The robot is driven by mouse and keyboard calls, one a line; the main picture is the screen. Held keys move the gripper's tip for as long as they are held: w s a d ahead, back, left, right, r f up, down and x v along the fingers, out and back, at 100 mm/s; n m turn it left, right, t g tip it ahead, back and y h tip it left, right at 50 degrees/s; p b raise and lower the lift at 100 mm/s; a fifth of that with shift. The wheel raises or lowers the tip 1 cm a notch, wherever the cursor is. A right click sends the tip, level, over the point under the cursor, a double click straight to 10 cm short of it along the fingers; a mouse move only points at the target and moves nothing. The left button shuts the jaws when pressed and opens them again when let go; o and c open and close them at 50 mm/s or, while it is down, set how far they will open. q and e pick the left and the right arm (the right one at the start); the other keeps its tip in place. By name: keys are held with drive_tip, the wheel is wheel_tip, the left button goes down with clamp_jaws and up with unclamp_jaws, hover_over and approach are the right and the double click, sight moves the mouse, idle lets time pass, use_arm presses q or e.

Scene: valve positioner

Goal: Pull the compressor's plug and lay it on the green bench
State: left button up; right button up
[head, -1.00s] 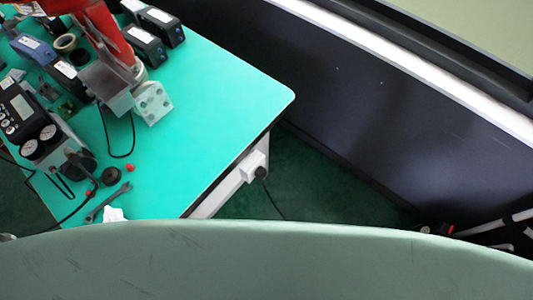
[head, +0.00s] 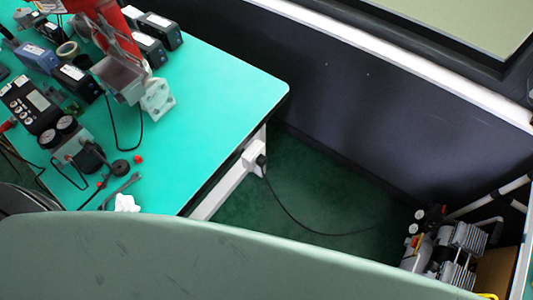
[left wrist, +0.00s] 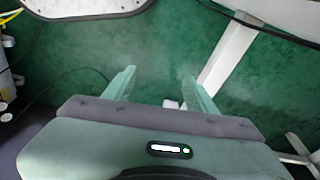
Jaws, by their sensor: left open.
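The black plug (head: 261,160) sits in a white socket box (head: 251,152) on the side of the green bench (head: 215,95) in the head view. Its black cable (head: 300,222) runs across the floor to the compressor (head: 445,250) at lower right. My left gripper (left wrist: 158,85) is open and empty in the left wrist view, over the green floor. A small white piece (left wrist: 172,104) shows low between its fingers, mostly hidden; I cannot tell what it is. My right gripper is in neither view.
Instruments, gauges, a wrench (head: 120,190) and a red arm-like fixture crowd the bench's left part. Its right part is bare. A dark wall panel (head: 370,120) stands behind. White legs (left wrist: 230,52) and black cables show in the left wrist view.

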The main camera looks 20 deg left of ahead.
use_arm(q)
drive_tip(key=w+d+r+m+t+h+b, duration=0.1)
drive_tip(key=w+d+r+m+b, duration=0.3)
drive_tip(key=r, duration=0.4)
drive_tip(key=w+d+r+m+h+b, duration=0.1)
drive_tip(key=w+d+r+b, duration=0.35)
drive_tip(key=w+r, duration=0.25)
wheel_tip(320, 180, up, 5)
drive_tip(key=m+g+y, duration=0.2)
drive_tip(key=m+g, duration=0.1)
drive_tip(key=m, duration=1.2)
hover_over(261, 158)
drive_tip(key=shift+f, duration=0.15)
drive_tip(key=shift+d+f, duration=0.1)
drive_tip(key=shift+f, duration=3.75)
clamp_jaws()
